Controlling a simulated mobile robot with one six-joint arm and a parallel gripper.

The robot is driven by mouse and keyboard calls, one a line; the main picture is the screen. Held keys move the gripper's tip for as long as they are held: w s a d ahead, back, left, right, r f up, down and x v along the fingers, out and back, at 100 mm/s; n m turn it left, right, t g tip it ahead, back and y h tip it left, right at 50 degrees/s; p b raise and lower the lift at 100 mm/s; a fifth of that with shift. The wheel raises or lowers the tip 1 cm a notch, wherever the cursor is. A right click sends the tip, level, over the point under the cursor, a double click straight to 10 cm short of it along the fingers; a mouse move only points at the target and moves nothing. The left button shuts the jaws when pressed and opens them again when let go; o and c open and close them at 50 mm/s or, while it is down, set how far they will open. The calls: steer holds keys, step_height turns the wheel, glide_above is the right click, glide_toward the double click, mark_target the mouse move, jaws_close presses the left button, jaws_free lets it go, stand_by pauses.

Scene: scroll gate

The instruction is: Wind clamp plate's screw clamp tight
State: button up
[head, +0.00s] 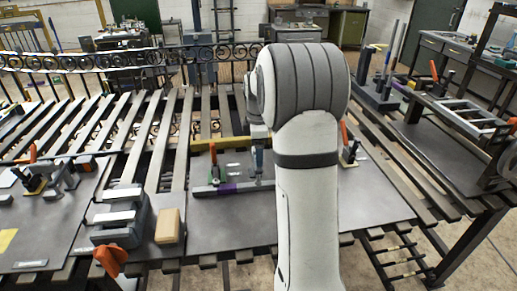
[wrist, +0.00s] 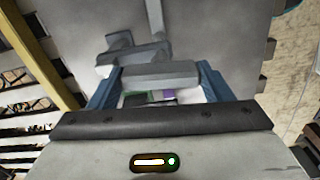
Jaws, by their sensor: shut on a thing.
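The clamp plate (head: 225,232) is a dark grey sheet on the slatted bench, and it fills much of the wrist view (wrist: 220,35). My gripper (wrist: 160,82) has blue fingers, shut on the grey crossbar (wrist: 160,72) of the screw clamp. The crossbar spans from finger to finger. A grey block and a thin rod show beyond it. In the head view my gripper (head: 260,160) is low over the plate, partly hidden by my arm. A grey bar with a purple band (head: 228,187) lies on the plate beside it. The screw's lower end is hidden.
A yellow bar (head: 222,143) runs along the plate's back edge. A green-based clamp with an orange handle (head: 214,165) stands left of my gripper. Grey blocks (head: 120,220) and a wooden block (head: 169,226) stand at the front left. The plate's front middle is clear.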

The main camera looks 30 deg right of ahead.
steer(key=m, duration=1.5)
steer(key=shift+r+m+p, duration=0.1)
steer(key=shift+m+p, duration=0.2)
steer(key=m, duration=0.6)
steer(key=shift+w, duration=0.1)
steer(key=m, duration=0.7)
steer(key=shift+r, duration=0.1)
steer(key=o, duration=1)
